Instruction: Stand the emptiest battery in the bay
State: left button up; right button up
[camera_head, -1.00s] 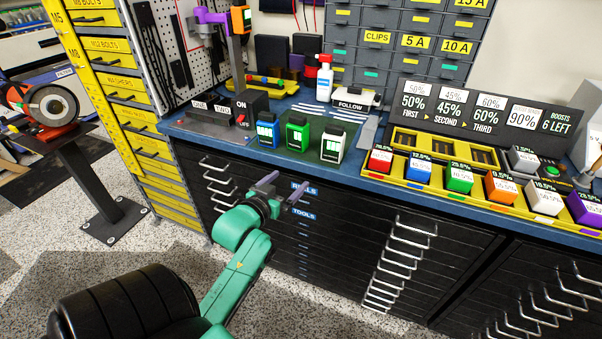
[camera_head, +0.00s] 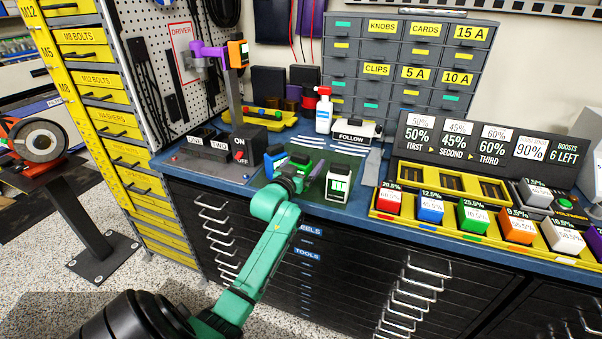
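A blue battery (camera_head: 275,157), a green battery (camera_head: 304,160) and a white battery (camera_head: 338,184) stand in a row on a dark green mat (camera_head: 361,168) on the bench. My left gripper (camera_head: 304,171) is at the green battery and hides much of it. One finger shows between the green and white batteries; the other is partly hidden. The fingers look apart, and I see no clear grip. The white battery's charge display faces me; the other displays are largely covered. A dark block with slots marked ONE and TWO (camera_head: 206,150) stands left of the batteries. My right gripper is not in view.
An ON/OFF switch box (camera_head: 241,147) adjoins the slotted block. A spray bottle (camera_head: 323,112) and a FOLLOW sign (camera_head: 351,134) stand behind the mat. A yellow tray (camera_head: 451,233) of coloured percent-labelled blocks lies at right, before a dark percentage board (camera_head: 485,143).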

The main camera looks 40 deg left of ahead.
pick_arm(q)
jog(key=shift+s+r, duration=0.1)
grip_shut()
